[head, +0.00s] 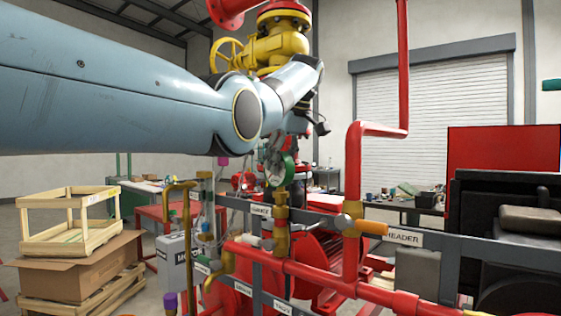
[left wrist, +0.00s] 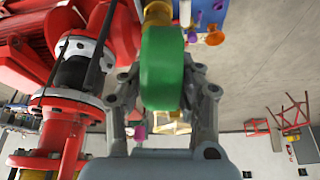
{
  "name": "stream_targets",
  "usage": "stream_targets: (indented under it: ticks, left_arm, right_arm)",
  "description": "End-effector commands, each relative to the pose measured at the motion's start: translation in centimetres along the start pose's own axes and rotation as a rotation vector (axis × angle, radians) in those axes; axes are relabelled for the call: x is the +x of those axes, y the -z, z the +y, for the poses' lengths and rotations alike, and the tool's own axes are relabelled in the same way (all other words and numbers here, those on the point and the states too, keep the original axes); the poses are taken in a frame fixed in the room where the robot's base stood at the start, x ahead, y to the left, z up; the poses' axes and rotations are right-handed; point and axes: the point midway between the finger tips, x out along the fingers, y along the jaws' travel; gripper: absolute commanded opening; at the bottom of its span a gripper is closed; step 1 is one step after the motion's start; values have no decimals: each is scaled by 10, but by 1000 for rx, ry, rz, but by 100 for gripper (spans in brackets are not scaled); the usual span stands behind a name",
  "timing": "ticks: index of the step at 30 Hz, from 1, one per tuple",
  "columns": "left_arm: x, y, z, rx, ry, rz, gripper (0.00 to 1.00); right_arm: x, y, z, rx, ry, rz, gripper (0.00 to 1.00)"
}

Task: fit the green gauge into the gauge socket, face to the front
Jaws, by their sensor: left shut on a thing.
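The green gauge (head: 284,172) hangs below my left gripper (head: 277,150), its pale round face partly showing toward the camera in the head view. In the left wrist view the green gauge (left wrist: 162,68) sits between the two grey fingers, which are shut on it. The brass gauge socket (head: 281,214) stands upright on the skid beside a label, right under the gauge. A brass part (left wrist: 157,13) shows just past the gauge in the left wrist view. I cannot tell whether the gauge's stem touches the socket or is seated. My right gripper is not in view.
Red pipes (head: 353,190) and an orange-handled valve (head: 371,227) stand right of the socket. A brass pipe (head: 192,205) rises to its left. A yellow valve (head: 275,45) is behind my arm. A wooden crate (head: 70,235) is at the left.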

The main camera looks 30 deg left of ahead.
Motion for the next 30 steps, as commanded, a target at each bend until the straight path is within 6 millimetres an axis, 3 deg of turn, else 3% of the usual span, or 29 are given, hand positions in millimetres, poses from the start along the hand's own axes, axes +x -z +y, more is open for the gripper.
stream_targets:
  ticks: [30]
  left_arm:
    - [21,-8,0,-1,-1,1,0]
  right_arm:
    - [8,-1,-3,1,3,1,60]
